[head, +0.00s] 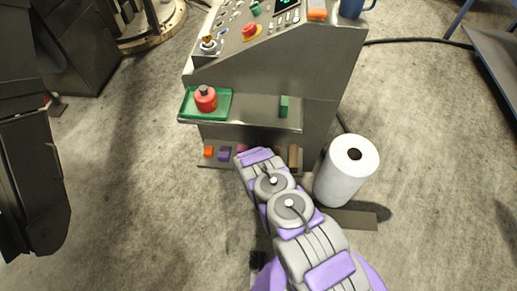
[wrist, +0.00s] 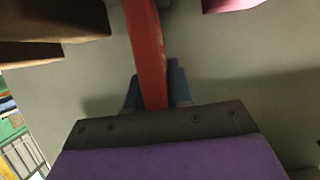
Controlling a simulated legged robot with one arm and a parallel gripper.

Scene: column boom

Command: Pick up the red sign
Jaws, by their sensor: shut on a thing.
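The red sign (wrist: 147,45) shows in the wrist view as a narrow red strip running down from the top edge. Its lower end sits between the two blue-grey fingers of my gripper (wrist: 155,90), which is shut on it. Only this edge of the sign shows, so its face cannot be made out. In the head view my purple and grey arm reaches to the lower shelf (head: 212,164) of the grey console. There the fingers and the sign cannot be made out clearly.
Orange (head: 208,151) and purple (head: 224,154) blocks stand on the lower shelf left of my arm, a brown block (head: 293,158) right of it. A green tray (head: 222,116) with a red object lies on the shelf above. A white paper roll (head: 343,175) stands at right.

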